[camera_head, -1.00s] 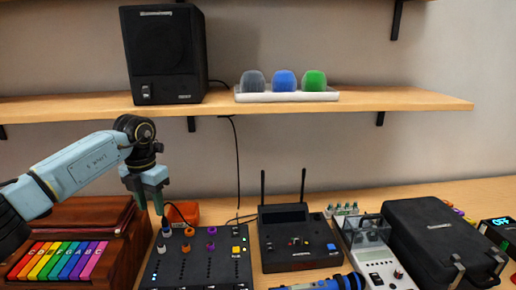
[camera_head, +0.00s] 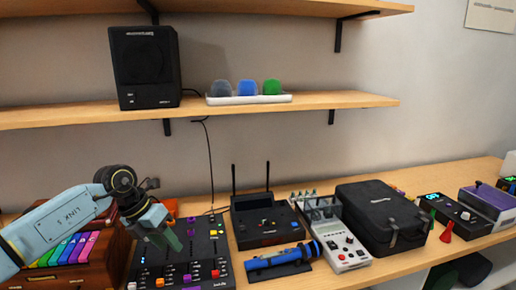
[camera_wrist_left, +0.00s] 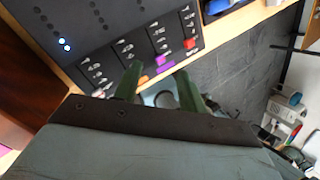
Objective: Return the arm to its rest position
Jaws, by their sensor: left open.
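My left arm comes in from the left in the head view. Its gripper (camera_head: 165,238) is tilted down over the left part of a black mixer panel (camera_head: 219,251). The green fingers (camera_wrist_left: 158,85) are apart in the left wrist view, with nothing between them. The mixer panel (camera_wrist_left: 85,25) shows beyond the fingers there, with its knobs and two lit blue dots. I cannot tell how far the fingertips are above the panel. My right gripper is not in view.
A wooden box with coloured keys (camera_head: 95,262) sits beside my left arm. A radio unit (camera_head: 266,226), a blue torch-like tool (camera_head: 278,260), a grey meter (camera_head: 341,252) and a black case (camera_head: 382,218) line the bench. A shelf (camera_head: 330,101) holds a speaker (camera_head: 146,68).

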